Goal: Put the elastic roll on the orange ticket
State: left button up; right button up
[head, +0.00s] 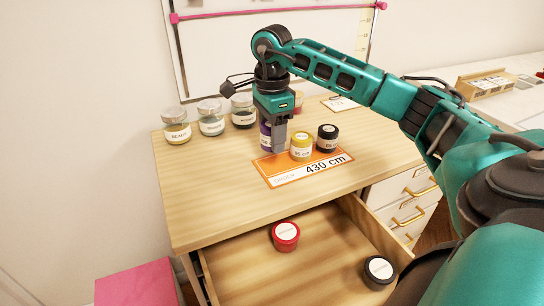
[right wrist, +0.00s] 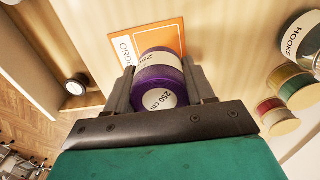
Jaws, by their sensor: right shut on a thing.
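My right gripper (head: 274,146) points down and is shut on a purple elastic roll (head: 264,137) at the ticket's back left edge. In the right wrist view the purple roll (right wrist: 158,82), labelled 250 cm, sits between both fingers (right wrist: 160,88). The orange ticket (head: 278,172), marked 430 cm, lies flat on the table; part of it shows behind the roll in the right wrist view (right wrist: 174,30). I cannot tell whether the purple roll touches it. A yellow roll (head: 302,146) and a black roll (head: 327,138) stand at the ticket's back edge. My left gripper is not in view.
Labelled jars (head: 177,126) stand along the table's back left. An open drawer (head: 330,245) below the front edge holds a red roll (head: 286,236) and a black-rimmed roll (head: 378,271). The left part of the wooden tabletop (head: 205,185) is clear.

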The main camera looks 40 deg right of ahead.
aim_at(272, 165)
jog(key=shift+f, duration=2.6)
jog(key=shift+b, duration=0.3)
jog(key=shift+f, duration=0.2)
jog(key=o, duration=1)
notch_tip(272, 165, up, 12)
jog(key=shift+r+p, duration=0.25)
jog(key=shift+p, duration=0.55)
